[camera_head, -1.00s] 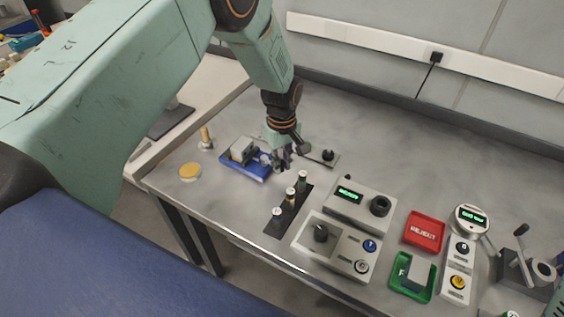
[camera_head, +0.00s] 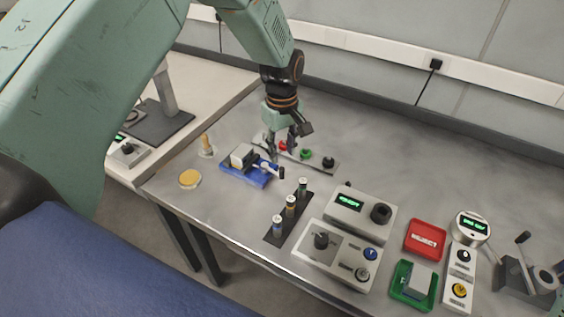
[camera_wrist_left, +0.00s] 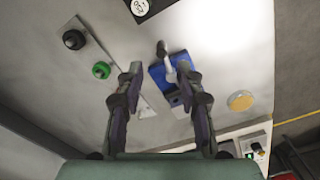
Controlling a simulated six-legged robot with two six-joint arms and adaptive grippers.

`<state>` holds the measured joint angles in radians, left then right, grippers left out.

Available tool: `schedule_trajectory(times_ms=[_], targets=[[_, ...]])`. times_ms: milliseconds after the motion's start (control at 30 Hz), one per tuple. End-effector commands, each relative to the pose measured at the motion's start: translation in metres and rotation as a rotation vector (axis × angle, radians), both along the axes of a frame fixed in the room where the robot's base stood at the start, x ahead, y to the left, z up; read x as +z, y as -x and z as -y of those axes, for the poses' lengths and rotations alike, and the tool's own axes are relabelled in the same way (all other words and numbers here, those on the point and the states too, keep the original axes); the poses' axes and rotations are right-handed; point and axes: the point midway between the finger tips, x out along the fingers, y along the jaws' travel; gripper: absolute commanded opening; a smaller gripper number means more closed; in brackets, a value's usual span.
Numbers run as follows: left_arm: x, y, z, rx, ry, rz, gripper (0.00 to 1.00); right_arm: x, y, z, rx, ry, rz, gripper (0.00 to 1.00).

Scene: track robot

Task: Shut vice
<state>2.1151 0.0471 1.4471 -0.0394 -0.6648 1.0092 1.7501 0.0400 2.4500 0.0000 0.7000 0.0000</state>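The small vice has a blue base (camera_head: 238,176), a grey block-like body (camera_head: 243,156) and a handle with a dark knob (camera_head: 281,172) at its right end. It sits on the grey bench. My left gripper (camera_head: 282,148) is behind and above the handle end, apart from the vice as far as I can tell. In the left wrist view the gripper (camera_wrist_left: 160,75) is open and empty, its two fingers spread. The vice's blue base (camera_wrist_left: 158,78) and pale handle (camera_wrist_left: 169,68) show beyond the gap between them. The jaw gap is too small to judge. My right gripper is out of view.
A button strip (camera_head: 322,168) with red, green and black knobs lies just behind the gripper. A dark rack (camera_head: 272,236) of several cylinders stands in front. A yellow disc (camera_head: 190,179) and small wooden-handled stamp (camera_head: 206,146) are left. Control boxes stand at right.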

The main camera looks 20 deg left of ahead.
Motion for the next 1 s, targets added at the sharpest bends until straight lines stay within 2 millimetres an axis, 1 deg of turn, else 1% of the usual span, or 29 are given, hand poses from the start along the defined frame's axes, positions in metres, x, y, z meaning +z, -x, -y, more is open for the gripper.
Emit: schedule_trajectory(times_ms=[33,100,200,300,467,1000], targets=[[0.011,-0.001,0.0,0.0,0.0,0.004,0.37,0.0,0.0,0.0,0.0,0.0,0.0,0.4],[0.023,-0.001,0.0,0.0,-0.001,0.003,0.37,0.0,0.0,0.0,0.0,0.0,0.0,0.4],[0.035,-0.001,0.0,0.0,0.0,0.002,0.37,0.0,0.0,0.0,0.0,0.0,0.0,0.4],[0.043,-0.001,0.0,0.0,0.0,0.001,0.37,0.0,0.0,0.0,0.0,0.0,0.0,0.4],[0.048,0.0,0.0,0.0,0.0,0.001,0.37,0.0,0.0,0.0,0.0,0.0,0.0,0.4],[0.047,0.0,0.0,-0.001,0.0,0.001,0.37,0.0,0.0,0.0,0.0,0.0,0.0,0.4]])
